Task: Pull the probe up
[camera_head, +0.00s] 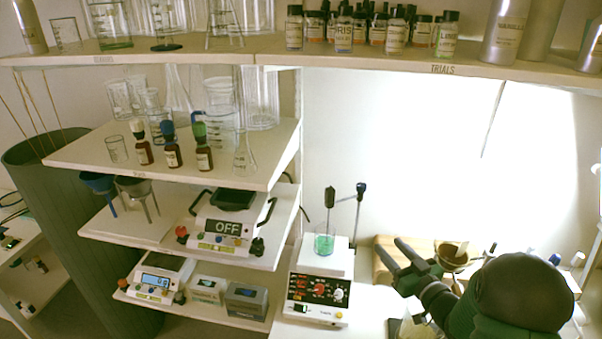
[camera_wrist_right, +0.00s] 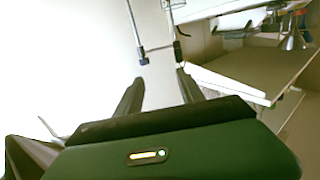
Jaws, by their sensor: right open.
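The dark probe (camera_head: 330,197) hangs upright from a thin arm on a stand, above a small beaker of green liquid (camera_head: 324,243). The beaker stands on the white hotplate stirrer (camera_head: 318,296). The stand's rod carries a dark blue knob (camera_head: 361,188). My right gripper (camera_head: 388,246) is open and empty, right of the stirrer and apart from the probe. In the right wrist view, thin rods with dark end pieces (camera_wrist_right: 177,50) show beyond the open fingers (camera_wrist_right: 159,78); I cannot tell which piece is the probe. My left gripper is not in view.
Scales and boxes fill the shelves to the left, with brown bottles (camera_head: 172,157) and glassware above. A top shelf (camera_head: 390,64) holds several small bottles. A wooden stand with a brown funnel (camera_head: 453,257) is behind my right gripper.

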